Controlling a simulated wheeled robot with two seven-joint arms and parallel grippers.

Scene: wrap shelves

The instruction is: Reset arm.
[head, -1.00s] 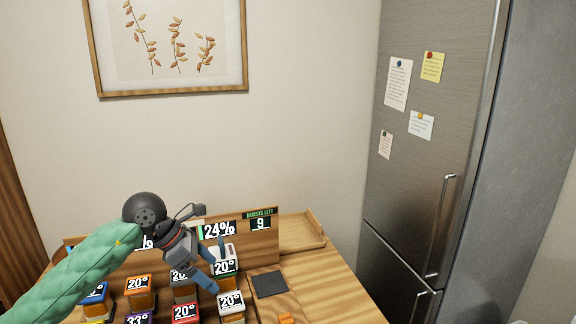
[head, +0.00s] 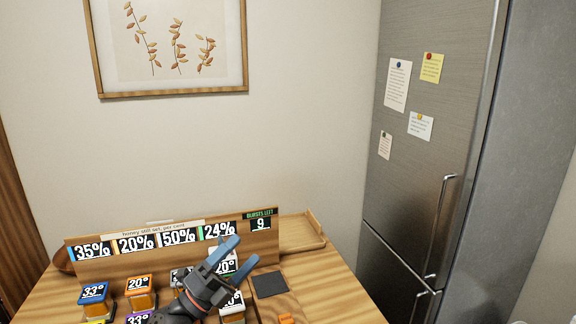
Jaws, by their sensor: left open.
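My left gripper (head: 227,255) shows low in the head view, over the right-hand jars on the table. Its two blue fingers are spread apart and point up and to the right, with nothing seen between them. The gripper hides parts of several labelled jars behind and below it. My right gripper is not in view.
A wooden table (head: 345,290) holds a sign board (head: 112,252) reading 35%, 20%, 50%, 24%. Jars with blue (head: 94,293) and orange (head: 138,285) lids stand at left. A dark square pad (head: 270,285) and wooden tray (head: 300,236) lie right. A fridge (head: 430,130) stands beyond.

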